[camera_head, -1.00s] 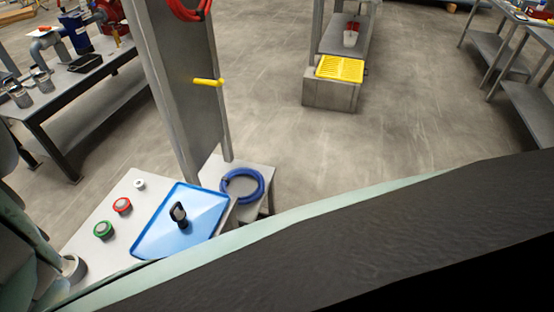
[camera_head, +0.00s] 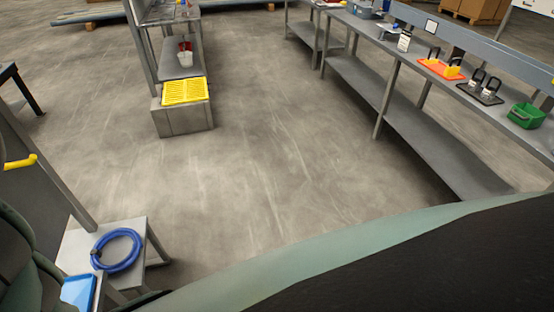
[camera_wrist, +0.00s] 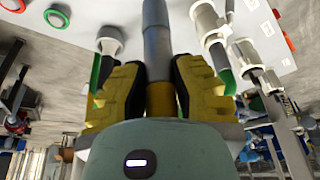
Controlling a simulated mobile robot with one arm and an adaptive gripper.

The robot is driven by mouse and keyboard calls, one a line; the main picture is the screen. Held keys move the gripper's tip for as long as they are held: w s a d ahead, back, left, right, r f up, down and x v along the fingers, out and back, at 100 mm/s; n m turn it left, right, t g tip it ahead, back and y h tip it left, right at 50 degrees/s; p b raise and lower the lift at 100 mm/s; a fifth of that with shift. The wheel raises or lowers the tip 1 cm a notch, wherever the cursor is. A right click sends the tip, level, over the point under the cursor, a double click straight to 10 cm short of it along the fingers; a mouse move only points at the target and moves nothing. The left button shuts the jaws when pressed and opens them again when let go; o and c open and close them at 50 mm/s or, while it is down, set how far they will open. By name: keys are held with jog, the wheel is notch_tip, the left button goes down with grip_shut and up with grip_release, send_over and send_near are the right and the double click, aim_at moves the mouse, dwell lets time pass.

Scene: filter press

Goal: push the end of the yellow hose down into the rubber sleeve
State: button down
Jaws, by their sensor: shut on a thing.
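In the wrist view my gripper (camera_wrist: 159,68), with yellow-and-black fingers, is shut on a narrow upright piece. The part between the fingers is dull yellow, likely the yellow hose (camera_wrist: 162,98). A grey round section (camera_wrist: 157,38) continues from it to the top edge of the picture. I cannot tell whether this grey section is the rubber sleeve or part of the held piece. The far end is out of the picture. The head view does not show my gripper, the hose or the sleeve.
In the wrist view a white surface (camera_wrist: 275,45) carries pale round fittings (camera_wrist: 205,22) close to the fingers. In the head view a coiled blue hose (camera_head: 118,250) lies on a small stand at lower left. A long bench (camera_head: 400,105) stands right; open floor lies between.

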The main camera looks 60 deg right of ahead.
jog(key=shift+a+f+b, duration=0.1)
jog(key=shift+f+b, duration=1)
jog(key=shift+f, duration=2.2)
jog(key=shift+b, duration=0.5)
jog(key=shift+f+b, duration=2.5)
jog(key=shift+f, duration=0.65)
jog(key=c, duration=0.8)
grip_release()
jog(key=shift+r, duration=0.1)
